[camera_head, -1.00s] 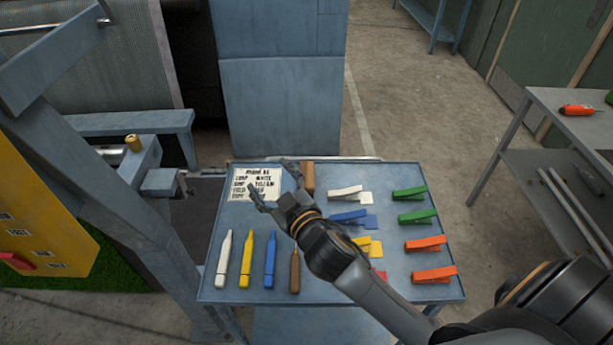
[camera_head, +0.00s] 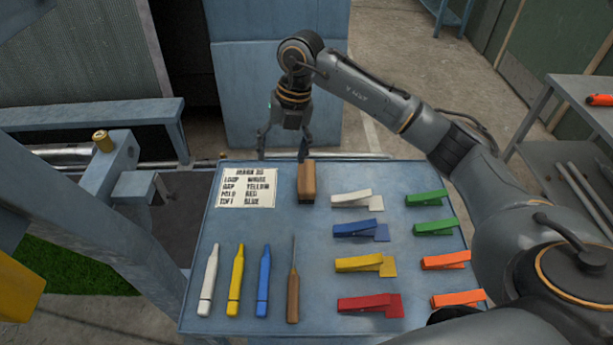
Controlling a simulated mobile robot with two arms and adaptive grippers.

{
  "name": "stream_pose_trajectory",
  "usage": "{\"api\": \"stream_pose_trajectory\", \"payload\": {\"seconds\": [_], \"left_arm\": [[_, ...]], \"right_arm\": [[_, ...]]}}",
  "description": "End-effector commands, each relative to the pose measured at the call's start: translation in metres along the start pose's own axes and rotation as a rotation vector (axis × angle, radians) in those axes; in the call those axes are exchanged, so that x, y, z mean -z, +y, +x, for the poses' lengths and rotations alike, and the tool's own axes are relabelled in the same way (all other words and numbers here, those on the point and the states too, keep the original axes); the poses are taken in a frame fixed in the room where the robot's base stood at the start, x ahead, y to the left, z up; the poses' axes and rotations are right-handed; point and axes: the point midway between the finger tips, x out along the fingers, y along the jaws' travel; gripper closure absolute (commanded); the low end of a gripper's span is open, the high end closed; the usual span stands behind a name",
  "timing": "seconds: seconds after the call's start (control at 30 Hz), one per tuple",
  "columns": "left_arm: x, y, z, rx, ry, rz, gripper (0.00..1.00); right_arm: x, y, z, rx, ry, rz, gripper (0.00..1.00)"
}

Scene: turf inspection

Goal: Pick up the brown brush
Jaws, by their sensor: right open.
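The brown brush (camera_head: 306,182) is a small block at the back middle of the blue table, just right of the printed card. My right gripper (camera_head: 283,158) is open with its fingers pointing down. In the picture it shows just above and slightly left of the brush, by the table's back edge, and nothing is between its fingers. Whether a fingertip touches the brush I cannot tell. My left gripper is not in view.
The table (camera_head: 220,285) also holds a card (camera_head: 246,188), white, yellow and blue markers (camera_head: 236,280), a brown-handled pointed tool (camera_head: 293,295), several coloured clips (camera_head: 365,263) and green and orange clips (camera_head: 432,228). A grey bench (camera_head: 560,100) stands at right.

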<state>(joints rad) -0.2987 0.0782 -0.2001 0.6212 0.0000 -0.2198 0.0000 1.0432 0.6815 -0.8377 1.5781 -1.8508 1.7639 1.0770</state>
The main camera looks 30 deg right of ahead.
Motion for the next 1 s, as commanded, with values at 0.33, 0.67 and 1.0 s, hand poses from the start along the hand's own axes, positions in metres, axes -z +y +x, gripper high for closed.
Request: {"api": "stream_pose_trajectory", "payload": {"seconds": [0.33, 0.67, 1.0], "left_arm": [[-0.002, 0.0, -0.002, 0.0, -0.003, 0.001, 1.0], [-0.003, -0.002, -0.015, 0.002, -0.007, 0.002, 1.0], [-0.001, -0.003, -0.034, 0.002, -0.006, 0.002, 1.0]], "right_arm": [[-0.021, -0.056, -0.011, 0.213, -0.054, 0.121, 0.3], [-0.024, -0.067, 0.048, 0.208, -0.054, 0.117, 0.3], [-0.026, -0.074, 0.077, 0.208, -0.052, 0.117, 0.3]]}}
